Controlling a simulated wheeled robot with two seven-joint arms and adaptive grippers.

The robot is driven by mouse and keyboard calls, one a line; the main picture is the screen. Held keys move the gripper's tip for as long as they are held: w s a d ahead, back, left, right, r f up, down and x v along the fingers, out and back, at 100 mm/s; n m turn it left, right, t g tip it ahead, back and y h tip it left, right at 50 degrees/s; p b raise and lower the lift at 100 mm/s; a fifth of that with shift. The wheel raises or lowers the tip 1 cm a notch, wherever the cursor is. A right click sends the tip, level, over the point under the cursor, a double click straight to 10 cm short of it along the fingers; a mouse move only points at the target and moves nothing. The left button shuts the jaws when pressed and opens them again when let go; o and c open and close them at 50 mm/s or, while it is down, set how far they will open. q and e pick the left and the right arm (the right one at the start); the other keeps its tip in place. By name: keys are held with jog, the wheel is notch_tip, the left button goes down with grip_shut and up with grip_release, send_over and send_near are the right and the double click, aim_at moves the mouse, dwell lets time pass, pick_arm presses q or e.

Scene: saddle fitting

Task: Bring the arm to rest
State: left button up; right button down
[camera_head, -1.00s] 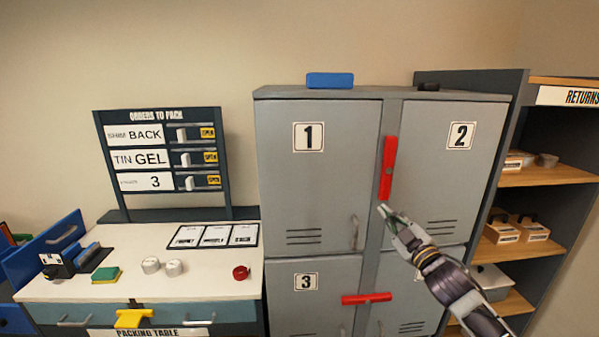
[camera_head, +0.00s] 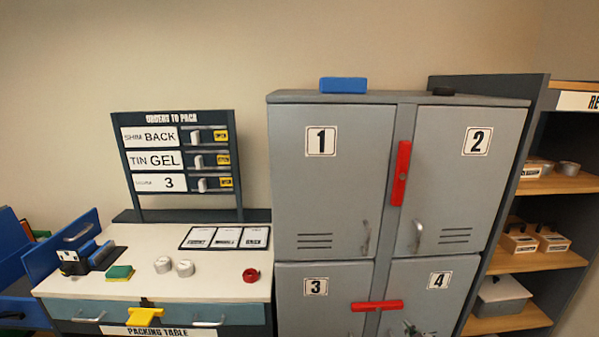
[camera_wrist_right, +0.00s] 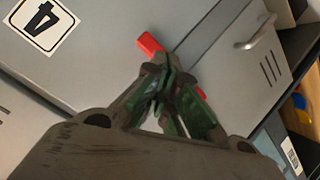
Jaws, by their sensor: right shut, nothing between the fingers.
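My right gripper (camera_head: 412,328) shows only at its tip at the bottom edge of the head view, low in front of locker door 4 (camera_head: 432,292). In the right wrist view my right gripper (camera_wrist_right: 160,98) has its green fingertips together, with nothing held between them. The lower red bar (camera_head: 377,306) lies level between doors 3 and 4; a red piece (camera_wrist_right: 150,44) also shows just beyond the fingers in the wrist view. The upper red bar (camera_head: 401,173) stands upright between doors 1 and 2. My left gripper is not in view.
The grey lockers (camera_head: 320,215) fill the middle, with a blue block (camera_head: 343,85) on top. The packing table (camera_head: 130,240) at left holds a red roll (camera_head: 251,275), round tins (camera_head: 163,265) and a sponge (camera_head: 119,272). Shelves (camera_head: 545,185) stand at right.

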jog(key=s+a+f+m+g, duration=0.1)
jog(key=s+f+g, duration=0.2)
jog(key=s+f, duration=1.05)
jog(key=s+a+f+m+g, duration=0.2)
jog(key=s+f+g, duration=0.2)
jog(key=s+f, duration=1)
jog(key=s+a+f+g, duration=0.1)
jog(key=s+a+f, duration=0.1)
jog(key=s+f, duration=0.3)
jog(key=s+a+f+g, duration=0.2)
jog(key=s+f, duration=0.3)
jog(key=s, duration=0.9)
jog(key=s+a+f+g, duration=0.2)
jog(key=s+a+f, duration=0.2)
jog(key=s, duration=0.5)
jog(key=shift+s+f+m, duration=0.3)
jog(key=shift+f+m, duration=0.1)
jog(key=shift+f, duration=0.5)
